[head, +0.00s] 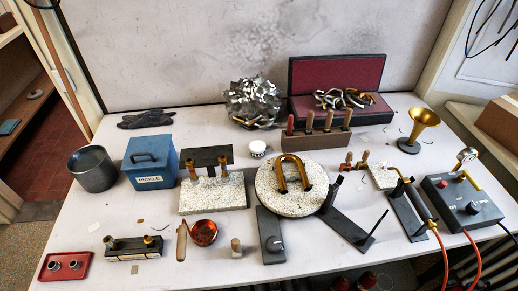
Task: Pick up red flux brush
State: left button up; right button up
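A red-handled tool (290,125), which looks like the red flux brush, stands upright at the left end of a brown wooden rack (318,142). Several tan-handled tools (328,121) stand in the same rack to its right. The lower end of the red one is hidden in the rack, so its bristles do not show. Neither my left nor my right gripper is in the head view.
Behind the rack is an open red-lined case (336,72) with metal parts. A round stone plate (290,207) with a brass U-tube (293,172) stands in front. A wire-like silver heap (253,100) is left, a brass horn bell (423,122) right.

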aim_at(290, 118)
jog(key=k+l+u, duration=0.1)
jog(key=l+u, duration=0.25)
jog(key=k+l+u, duration=0.15)
jog(key=l+u, duration=0.25)
jog(key=k+l+u, duration=0.2)
jog(key=u, duration=0.15)
